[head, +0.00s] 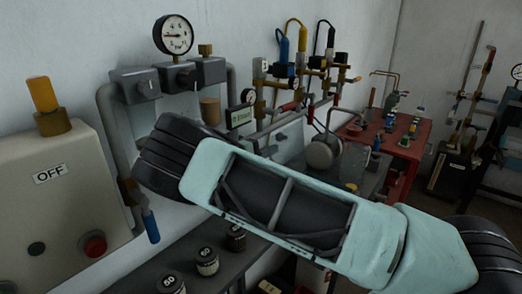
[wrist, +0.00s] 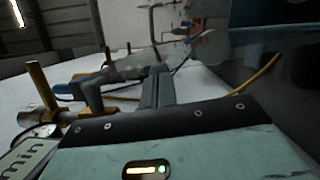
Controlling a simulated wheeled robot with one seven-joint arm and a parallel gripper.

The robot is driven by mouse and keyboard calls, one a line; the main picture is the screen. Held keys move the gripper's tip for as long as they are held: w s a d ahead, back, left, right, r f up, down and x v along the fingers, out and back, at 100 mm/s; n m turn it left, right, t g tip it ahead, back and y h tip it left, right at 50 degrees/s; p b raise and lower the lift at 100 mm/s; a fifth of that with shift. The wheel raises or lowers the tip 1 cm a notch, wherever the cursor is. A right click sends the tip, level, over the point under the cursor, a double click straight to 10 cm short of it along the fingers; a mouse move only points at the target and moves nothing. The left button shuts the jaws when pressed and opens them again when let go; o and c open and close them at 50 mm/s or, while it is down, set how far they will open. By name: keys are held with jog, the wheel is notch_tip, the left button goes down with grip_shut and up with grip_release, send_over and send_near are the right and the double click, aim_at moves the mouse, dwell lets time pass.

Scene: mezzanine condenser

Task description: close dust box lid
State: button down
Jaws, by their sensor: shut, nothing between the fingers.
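I cannot make out a dust box or its lid for certain in either view. My gripper (wrist: 157,75) shows in the wrist view as dark grey fingers, shut together and empty, pointing away over a pale surface. In the head view my pale green arm crosses the middle and lower right and hides much of the bench behind it. My gripper cannot be made out there.
A beige panel marked OFF (head: 55,190) stands at left, beside a round gauge (head: 173,35) and pipework. Weights marked 50 (head: 206,261) stand on a dark shelf below. A red table (head: 400,150) is farther back. In the wrist view, brass rods (wrist: 38,88) and a yellow hose (wrist: 252,80) flank my gripper.

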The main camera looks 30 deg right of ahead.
jog(key=shift+d, duration=0.35)
